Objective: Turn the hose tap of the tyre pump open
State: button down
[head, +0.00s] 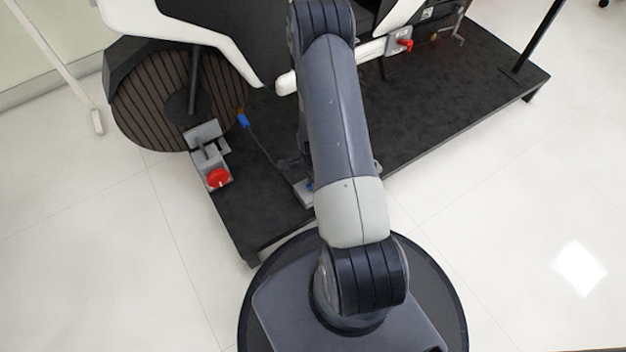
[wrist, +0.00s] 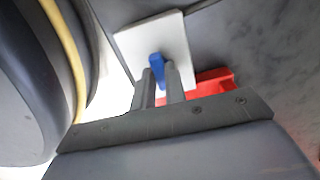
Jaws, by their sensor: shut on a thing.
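A blue tap lever (wrist: 156,66) stands out from a pale square plate (wrist: 178,28) in the wrist view. My gripper (wrist: 160,74) has its two fingers on either side of the lever, closed on it. The lever's end between the fingers is partly hidden. In the head view a small bit of blue (head: 309,187) shows on a grey block (head: 302,196) beside my arm. My arm hides most of the block and my gripper there.
A red part (wrist: 208,82) lies close behind my fingers in the wrist view. The head view shows a dark platform (head: 440,110), a wheel (head: 150,95), a red knob (head: 218,178) on a grey box, and a blue-ended hose (head: 243,120). The white floor (head: 520,190) at right is clear.

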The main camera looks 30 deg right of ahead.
dwell(0.3)
jog(key=c, duration=1.4)
grip_release()
jog(key=shift+c, duration=0.2)
jog(key=shift+r, duration=0.15)
notch_tip(320, 180, up, 11)
jog(key=p, duration=0.4)
jog(key=shift+f, duration=0.2)
notch_tip(320, 180, down, 11)
jog(key=b, duration=0.4)
